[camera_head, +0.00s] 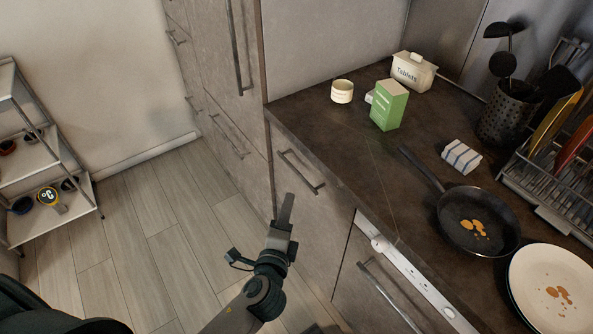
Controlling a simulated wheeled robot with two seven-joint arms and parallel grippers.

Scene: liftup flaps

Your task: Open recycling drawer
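Grey cabinet fronts with bar handles run below the dark countertop; none shows a label, so I cannot tell which is the recycling drawer. One front (318,222) under the counter has a short bar handle (301,172) near its top and looks closed. My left gripper (287,208) is in front of and below that handle, apart from it in the picture. Its finger part is seen nearly edge-on, so its opening is unclear, and nothing shows held in it. My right gripper is not in view.
An appliance with a white control strip (412,273) and bar handle (388,296) is at right. A pan (452,231), plates (530,275), green carton (387,107) and dish rack (555,190) are on the counter. Wooden floor (150,225) is clear; a shelf (35,160) stands left.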

